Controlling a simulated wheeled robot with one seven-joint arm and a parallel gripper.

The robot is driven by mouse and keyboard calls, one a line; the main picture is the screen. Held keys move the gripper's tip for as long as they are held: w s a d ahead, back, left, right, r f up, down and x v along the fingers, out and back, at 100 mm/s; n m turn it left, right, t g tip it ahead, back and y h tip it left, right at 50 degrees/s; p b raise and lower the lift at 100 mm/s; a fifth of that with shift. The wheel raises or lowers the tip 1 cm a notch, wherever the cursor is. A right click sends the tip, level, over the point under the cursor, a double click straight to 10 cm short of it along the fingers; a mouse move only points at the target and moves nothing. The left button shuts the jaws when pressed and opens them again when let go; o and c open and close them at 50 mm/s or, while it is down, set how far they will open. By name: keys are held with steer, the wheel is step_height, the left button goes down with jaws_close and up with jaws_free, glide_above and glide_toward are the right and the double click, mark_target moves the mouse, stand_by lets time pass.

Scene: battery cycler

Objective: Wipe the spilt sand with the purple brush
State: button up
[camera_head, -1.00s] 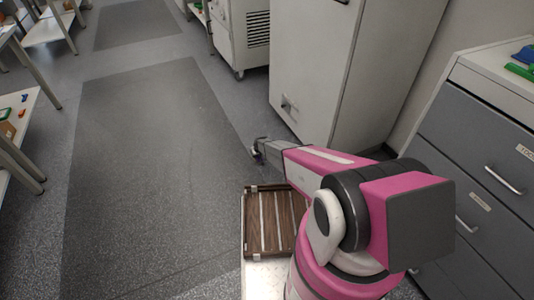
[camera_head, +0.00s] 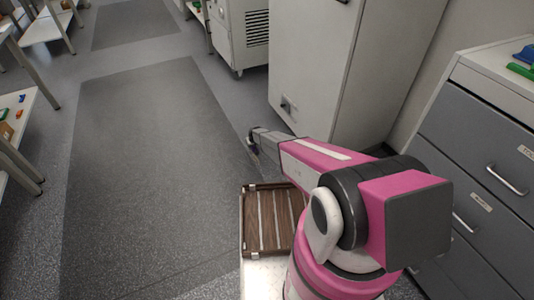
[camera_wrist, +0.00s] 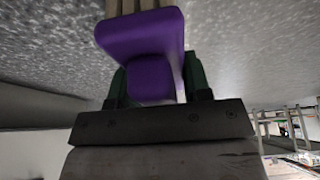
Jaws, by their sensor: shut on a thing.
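The purple brush (camera_wrist: 148,45) shows large in the wrist view, with pale bristles or a pale part at the top edge. My gripper (camera_wrist: 155,82) is shut on it, with a dark green finger on each side of its purple grip. In the head view my gripper (camera_head: 254,146) is at the end of the outstretched arm, beside the grey cabinet and above the floor. The brush is barely made out there. I cannot make out any spilt sand in either view.
A wooden slatted tray (camera_head: 247,225) is in front of my arm. A tall grey cabinet (camera_head: 310,70) stands beyond the arm, and a drawer unit (camera_head: 480,150) stands at the right. A dark floor mat (camera_head: 150,170) and the aisle at the left are clear.

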steer(key=shift+r, duration=2.55)
